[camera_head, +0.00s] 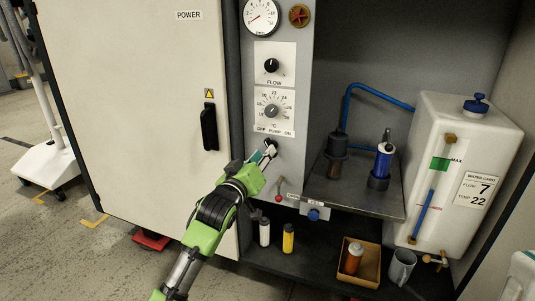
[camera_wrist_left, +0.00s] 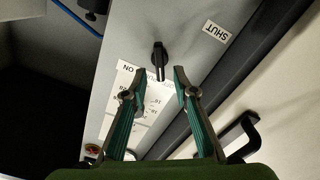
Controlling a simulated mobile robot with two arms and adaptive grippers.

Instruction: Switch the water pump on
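My left gripper (camera_head: 264,155) is at the panel and partly hides the switch in the head view. In the wrist view the left gripper (camera_wrist_left: 158,72) has its two fingers apart with nothing between them. My right gripper is not in view.
Above the switch are a temperature dial (camera_head: 272,111), a flow knob (camera_head: 271,66) and a gauge (camera_head: 261,17). A cabinet door handle (camera_head: 209,127) is to the left. A small red-tipped lever (camera_head: 279,197) sits below. A white tank (camera_head: 462,160) stands right.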

